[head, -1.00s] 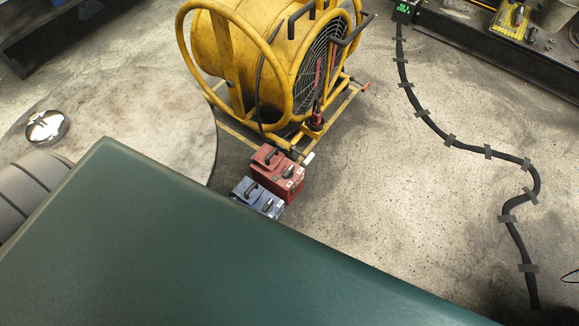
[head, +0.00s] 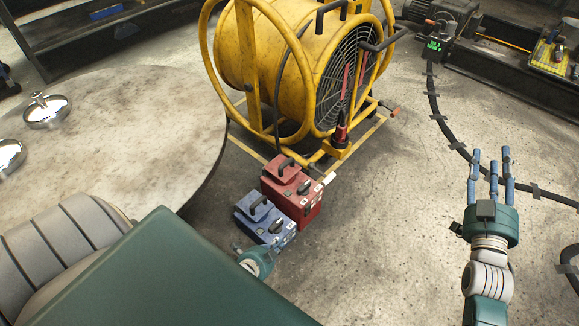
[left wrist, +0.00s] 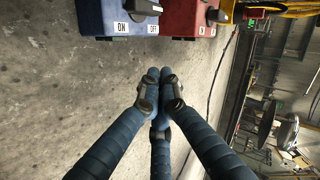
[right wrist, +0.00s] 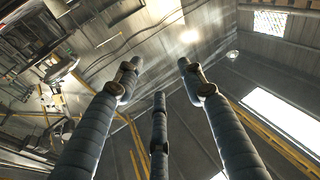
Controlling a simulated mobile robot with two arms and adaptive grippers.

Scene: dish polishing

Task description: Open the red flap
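A red box (head: 304,206) stands on the floor with a red flap (head: 285,173) on its top, which carries a dark handle. The flap looks closed. A blue box (head: 279,237) with a similar handled flap stands beside it, nearer me. My left gripper (head: 242,249) is just in front of the blue box, low and partly hidden. In the left wrist view its fingertips (left wrist: 158,82) meet with nothing between them; the red box (left wrist: 186,18) is at the top edge. My right gripper (head: 491,165) points up at the right, far from the boxes, fingers spread and empty.
A yellow fan (head: 282,65) in a tubular frame stands close behind the boxes. A round table (head: 120,130) is at left with shiny metal dishes (head: 46,111). A taped black cable (head: 440,115) crosses the floor at right. Floor between boxes and right arm is clear.

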